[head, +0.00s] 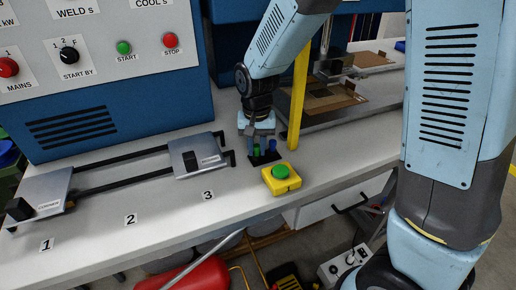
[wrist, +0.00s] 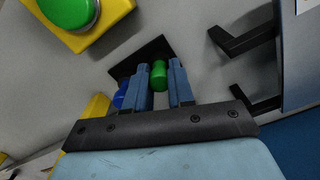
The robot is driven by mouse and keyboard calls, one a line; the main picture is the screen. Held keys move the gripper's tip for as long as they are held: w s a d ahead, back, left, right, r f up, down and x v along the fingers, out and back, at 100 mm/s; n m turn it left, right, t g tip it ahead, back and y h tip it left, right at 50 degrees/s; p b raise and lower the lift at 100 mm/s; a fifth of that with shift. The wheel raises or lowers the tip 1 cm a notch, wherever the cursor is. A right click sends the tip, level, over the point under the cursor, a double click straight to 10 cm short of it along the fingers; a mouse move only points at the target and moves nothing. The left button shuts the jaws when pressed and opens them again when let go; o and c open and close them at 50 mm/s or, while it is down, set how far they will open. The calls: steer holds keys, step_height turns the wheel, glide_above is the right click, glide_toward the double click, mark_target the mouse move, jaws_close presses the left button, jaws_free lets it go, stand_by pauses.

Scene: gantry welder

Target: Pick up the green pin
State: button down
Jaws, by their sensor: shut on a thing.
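The green pin (wrist: 159,75) is between the two blue fingers of my gripper (wrist: 160,88) in the wrist view, and my gripper is shut on it. In the head view my gripper (head: 260,147) points down over a small black holder (head: 266,159), with the green pin (head: 257,149) partly hidden by the fingers. The holder (wrist: 150,47) also shows behind the fingers in the wrist view. A blue pin (wrist: 120,97) stands beside the left finger; it shows right of the green pin in the head view (head: 272,144). I cannot tell whether the green pin is clear of the holder.
A yellow box (head: 280,184) with a green button (head: 281,172) sits close in front of the holder. A sliding fixture with grey plates (head: 198,158) and black rails lies to the left. A yellow post (head: 299,95) stands just right of my gripper. The front bench strip is clear.

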mark_target(257, 146)
steer(key=shift+r, duration=0.5)
step_height(257, 146, up, 3)
steer(key=shift+s+d+f, duration=0.1)
steer(key=shift+f, duration=0.05)
steer(key=s+d+r, duration=0.7)
steer(key=d+r, duration=0.4)
steer(key=r, duration=0.2)
steer(key=shift+s+d, duration=0.15)
steer(key=shift+s, duration=0.2)
steer(key=shift+s+f, duration=0.1)
